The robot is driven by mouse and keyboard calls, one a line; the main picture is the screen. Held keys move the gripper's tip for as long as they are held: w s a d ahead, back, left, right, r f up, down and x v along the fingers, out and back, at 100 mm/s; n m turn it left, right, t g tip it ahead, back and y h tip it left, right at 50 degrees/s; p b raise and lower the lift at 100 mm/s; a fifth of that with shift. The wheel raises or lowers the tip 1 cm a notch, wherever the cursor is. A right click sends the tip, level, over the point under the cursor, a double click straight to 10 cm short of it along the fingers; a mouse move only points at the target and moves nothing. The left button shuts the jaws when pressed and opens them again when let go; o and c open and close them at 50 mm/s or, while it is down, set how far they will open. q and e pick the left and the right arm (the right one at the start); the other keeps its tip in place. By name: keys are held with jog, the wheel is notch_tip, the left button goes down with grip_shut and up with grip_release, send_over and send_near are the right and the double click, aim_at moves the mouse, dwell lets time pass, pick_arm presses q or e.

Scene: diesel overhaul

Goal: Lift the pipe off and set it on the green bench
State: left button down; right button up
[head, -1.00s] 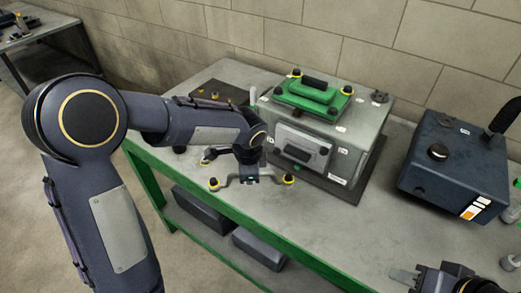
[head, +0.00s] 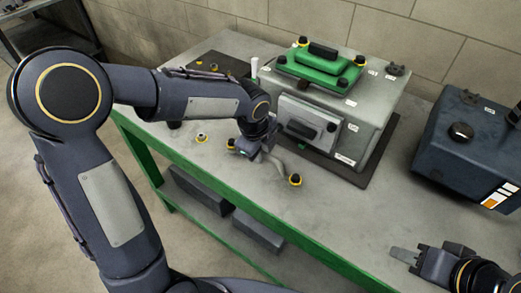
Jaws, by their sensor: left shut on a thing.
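The pipe (head: 278,163) is a grey, bent piece with dark, yellow-ringed knobs at its ends. My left gripper (head: 263,153) is shut on its middle, in front of the grey engine block (head: 365,130). The pipe is apart from the block, over the green bench (head: 255,215); whether it touches the grey top I cannot tell. Its left part is partly hidden by my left wrist. My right gripper (head: 405,255) is low on the right, away from the pipe; its finger gap does not show.
A green cover (head: 318,72) with a black handle sits on the block. A dark blue box (head: 465,150) stands to the right. A dark mat (head: 210,62) lies behind my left arm. A small yellow-ringed part (head: 201,137) is left of the pipe. Bare bench lies right of the pipe.

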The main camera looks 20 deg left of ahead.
pick_arm(q)
jog(key=shift+f+b, duration=0.35)
jog(key=shift+f, duration=0.5)
jog(key=c, duration=1.3)
grip_release()
